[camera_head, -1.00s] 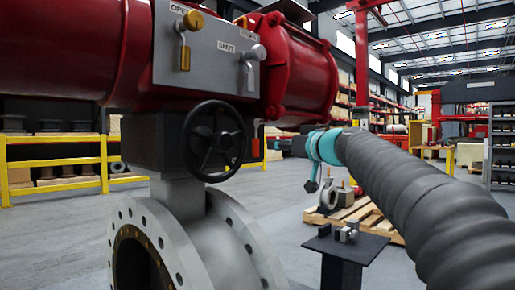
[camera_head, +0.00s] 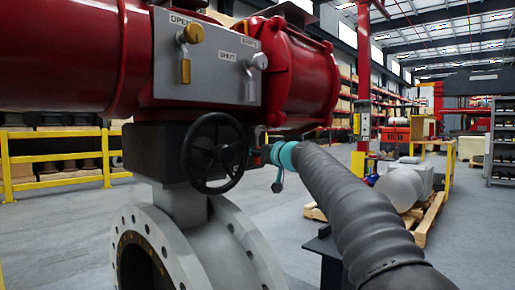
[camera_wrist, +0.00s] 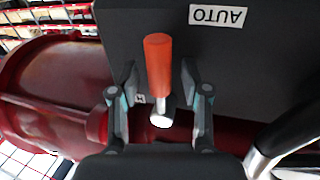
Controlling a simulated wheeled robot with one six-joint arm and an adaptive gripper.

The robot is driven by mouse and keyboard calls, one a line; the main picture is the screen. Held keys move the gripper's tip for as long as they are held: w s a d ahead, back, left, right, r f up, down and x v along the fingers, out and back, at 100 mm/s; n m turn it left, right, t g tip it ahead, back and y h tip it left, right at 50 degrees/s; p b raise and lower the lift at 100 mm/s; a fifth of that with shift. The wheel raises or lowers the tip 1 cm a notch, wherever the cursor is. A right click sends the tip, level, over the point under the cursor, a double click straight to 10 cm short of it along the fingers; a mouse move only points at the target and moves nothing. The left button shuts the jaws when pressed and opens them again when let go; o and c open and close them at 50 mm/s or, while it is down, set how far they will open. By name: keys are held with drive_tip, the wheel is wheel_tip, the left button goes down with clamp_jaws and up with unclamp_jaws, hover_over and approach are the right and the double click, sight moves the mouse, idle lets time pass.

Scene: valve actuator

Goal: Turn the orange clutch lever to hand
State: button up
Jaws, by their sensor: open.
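The orange clutch lever (camera_wrist: 158,62) shows in the wrist view, with a bright metal stem and round pivot end below it, against a dark housing. My gripper (camera_wrist: 159,72) is open, with one finger on each side of the lever and a visible gap on both sides. An upside-down AUTO label (camera_wrist: 217,15) is at the upper right of the lever. A small, mostly hidden label is beside the left finger. In the head view, my gripper end is at the dark gearbox (camera_head: 160,153), just right of the black handwheel (camera_head: 215,153), and the lever is mostly hidden.
The flanged grey valve body (camera_head: 225,245) stands below. A yellow railing (camera_head: 55,160) is behind at left. Open floor lies between.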

clamp_jaws()
